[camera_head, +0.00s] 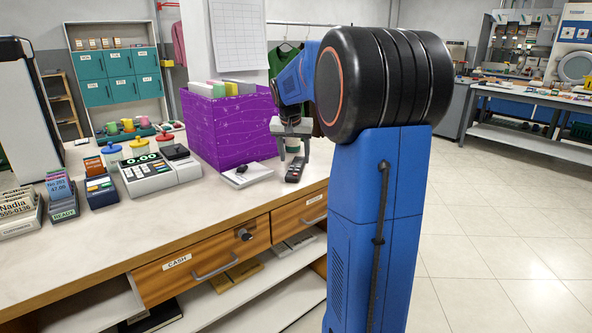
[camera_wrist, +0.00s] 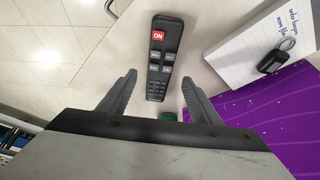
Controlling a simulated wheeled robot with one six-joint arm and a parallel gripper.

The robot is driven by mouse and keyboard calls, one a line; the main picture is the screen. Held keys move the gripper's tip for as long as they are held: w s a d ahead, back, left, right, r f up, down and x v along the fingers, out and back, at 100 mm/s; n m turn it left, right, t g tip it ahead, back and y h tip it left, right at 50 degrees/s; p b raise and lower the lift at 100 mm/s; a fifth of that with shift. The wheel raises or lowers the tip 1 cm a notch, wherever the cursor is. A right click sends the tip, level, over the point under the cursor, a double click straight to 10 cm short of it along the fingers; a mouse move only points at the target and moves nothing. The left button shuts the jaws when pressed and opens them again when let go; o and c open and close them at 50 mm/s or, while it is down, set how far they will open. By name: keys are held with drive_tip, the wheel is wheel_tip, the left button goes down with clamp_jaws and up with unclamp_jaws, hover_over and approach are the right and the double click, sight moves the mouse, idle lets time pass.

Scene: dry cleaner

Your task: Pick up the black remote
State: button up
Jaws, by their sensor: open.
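The black remote (camera_head: 295,170) lies on the counter (camera_head: 120,230) near its right end, just below my gripper in the head view. In the wrist view the remote (camera_wrist: 164,57) lies lengthwise, with a red ON button at its far end and grey keys below. My gripper (camera_wrist: 159,82) is open, with one finger on each side of the remote's near end. Neither finger appears to touch it.
A purple box (camera_head: 225,130) with folders stands close to the left. A notepad (camera_head: 248,174) with a dark key fob (camera_wrist: 275,57) lies beside the remote. Something green (camera_wrist: 167,116) shows near my gripper. A cash register (camera_head: 160,175) stands farther left. The counter edge is close to the remote.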

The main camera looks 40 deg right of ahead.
sight(296, 166)
drive_tip(key=x, duration=0.4)
drive_tip(key=c, duration=1.2)
